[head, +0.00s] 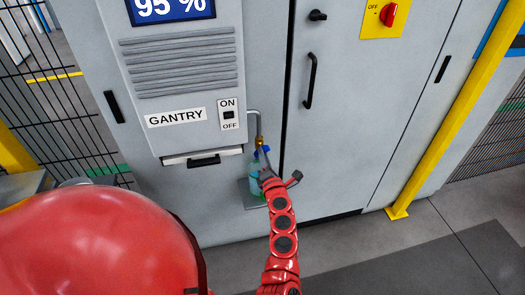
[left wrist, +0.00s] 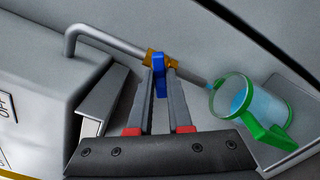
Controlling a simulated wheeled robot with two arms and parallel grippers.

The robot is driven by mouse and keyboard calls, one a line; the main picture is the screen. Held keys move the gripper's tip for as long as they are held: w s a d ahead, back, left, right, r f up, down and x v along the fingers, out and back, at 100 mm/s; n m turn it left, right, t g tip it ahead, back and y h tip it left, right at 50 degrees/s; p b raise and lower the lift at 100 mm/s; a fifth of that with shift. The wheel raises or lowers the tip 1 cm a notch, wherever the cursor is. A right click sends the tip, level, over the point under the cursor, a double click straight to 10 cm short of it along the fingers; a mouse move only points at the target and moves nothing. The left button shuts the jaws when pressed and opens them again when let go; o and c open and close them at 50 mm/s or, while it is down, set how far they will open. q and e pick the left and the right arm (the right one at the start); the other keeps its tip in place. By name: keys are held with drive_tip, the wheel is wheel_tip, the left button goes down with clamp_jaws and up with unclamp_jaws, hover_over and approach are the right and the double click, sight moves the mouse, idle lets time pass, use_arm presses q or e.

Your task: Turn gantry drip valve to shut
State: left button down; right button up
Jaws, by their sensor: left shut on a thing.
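The drip valve has a brass body (left wrist: 150,57) and a blue handle (left wrist: 160,78) at the end of a grey pipe (left wrist: 100,37), which comes out of the GANTRY unit's side. In the head view the blue handle (head: 262,150) sits low beside the unit. My left gripper (head: 264,158) is at the valve, and in the left wrist view its fingers (left wrist: 160,72) are shut on the blue handle, one on each side. The handle partly hides behind the fingers. My right gripper is not in view.
A green-rimmed jug (left wrist: 264,128) with blue liquid stands on a small shelf below the spout, close to the right of the fingers. The GANTRY unit (head: 185,75) has an ON/OFF switch (head: 229,115) and a screen reading 95 %. A yellow post (head: 440,120) stands right.

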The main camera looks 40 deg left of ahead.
use_arm(q)
drive_tip(key=shift+m+p, duration=0.65)
drive_tip(key=shift+m, duration=0.35)
drive_tip(key=shift+r+m+p, duration=0.15)
drive_tip(key=shift+m+p, duration=2)
drive_tip(key=shift+m, duration=0.05)
drive_tip(key=c, duration=0.7)
unclamp_jaws()
drive_tip(key=shift+b+v, duration=0.3)
drive_tip(key=shift+v, duration=3.2)
